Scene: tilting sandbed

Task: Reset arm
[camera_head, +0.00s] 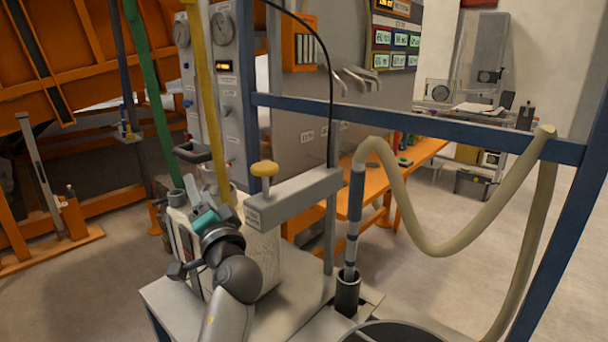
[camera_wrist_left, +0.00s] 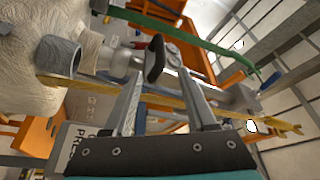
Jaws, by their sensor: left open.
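My left arm comes up from the bottom of the head view, with its teal-banded wrist over a small white tank (camera_head: 262,255). My left gripper (camera_head: 191,190) points away from the head camera, beside the tank's grey port (camera_head: 177,198). In the left wrist view my left gripper (camera_wrist_left: 163,90) has its two grey fingers spread apart, with nothing held between them. A yellow hose (camera_wrist_left: 100,82) runs behind the fingers, and a black-handled lever (camera_wrist_left: 155,58) shows beyond their tips. Whether a finger touches the hose cannot be told. My right gripper is not in view.
A blue frame (camera_head: 400,120) crosses in front, with a beige hose (camera_head: 420,240) hanging from it. A grey bar with a yellow knob (camera_head: 264,169) stands close right of my wrist. A gauge panel (camera_head: 215,80) rises behind. Open floor (camera_head: 410,275) lies to the right.

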